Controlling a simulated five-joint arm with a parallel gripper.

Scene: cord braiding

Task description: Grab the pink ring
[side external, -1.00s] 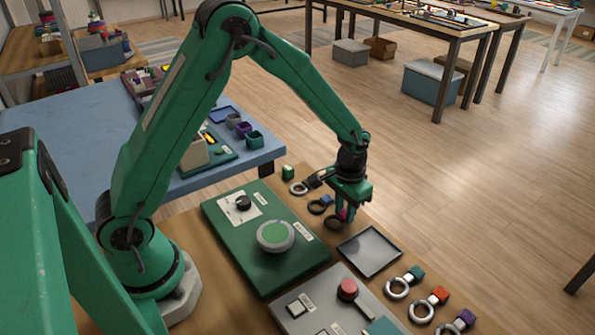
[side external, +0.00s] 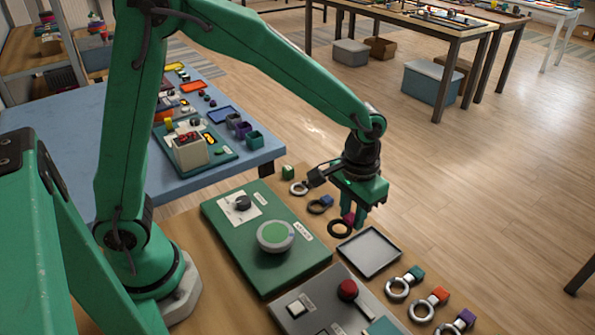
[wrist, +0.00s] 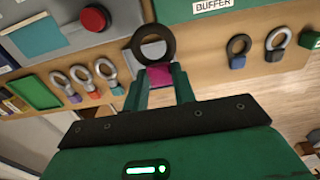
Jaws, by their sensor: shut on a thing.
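The pink ring is a dark ring (side external: 339,229) with a pink block on it, at the right side of the work table. In the wrist view the dark ring (wrist: 140,35) stands beyond the fingertips, and its pink block (wrist: 159,77) is between them. My gripper (side external: 353,219) points down and is shut on the pink block; it also shows in the wrist view (wrist: 160,80). The ring sticks out to the left of the fingers in the side view. I cannot tell exactly how far it is above the table.
An empty grey tray (side external: 370,250) lies just right of the ring. A dark ring with a blue block (side external: 319,206) is behind. Several grey rings with coloured blocks, such as the green-block one (side external: 398,288), line the front right. A green panel (side external: 245,260) stands left.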

